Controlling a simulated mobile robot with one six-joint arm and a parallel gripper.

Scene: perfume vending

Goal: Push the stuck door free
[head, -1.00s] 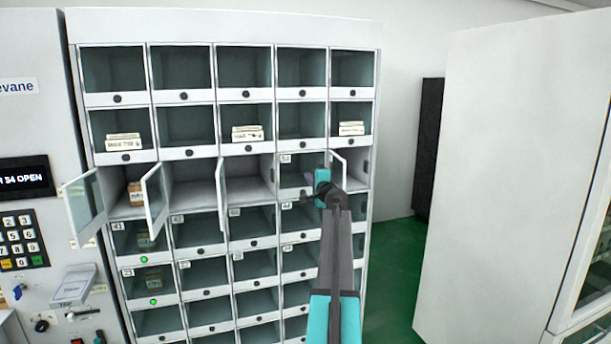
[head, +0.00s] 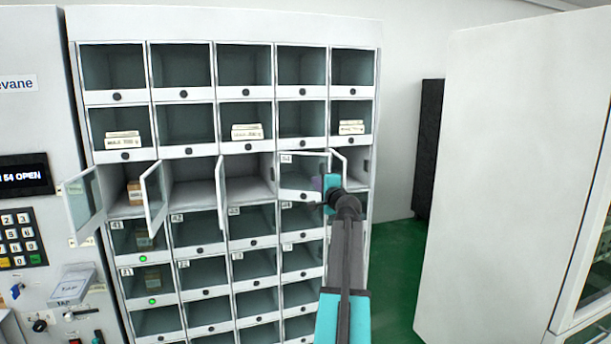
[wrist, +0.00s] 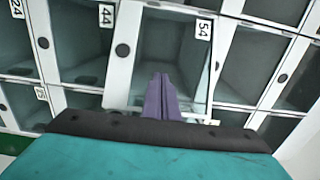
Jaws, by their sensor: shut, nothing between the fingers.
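The door labelled 54 (head: 300,182) is in the third row, fourth column of the locker cabinet. In the head view it looks slightly ajar, its white frame tilted out of line with the cabinet. In the wrist view its glass pane (wrist: 172,50) and label fill the upper middle. My gripper (head: 318,183) is at the right part of this door. Its purple fingers (wrist: 162,97) are shut, empty, and overlap the lower pane. I cannot tell whether the tips touch the door. My wrist hides the door's lower right corner.
Doors stand open in the same row: the far-left door (head: 83,205), two more (head: 154,195) (head: 220,188), and one just right of my gripper (head: 340,165). A large white cabinet (head: 500,180) stands at the right, with green floor (head: 390,270) between. The panel display (head: 24,174) reads "54 OPEN".

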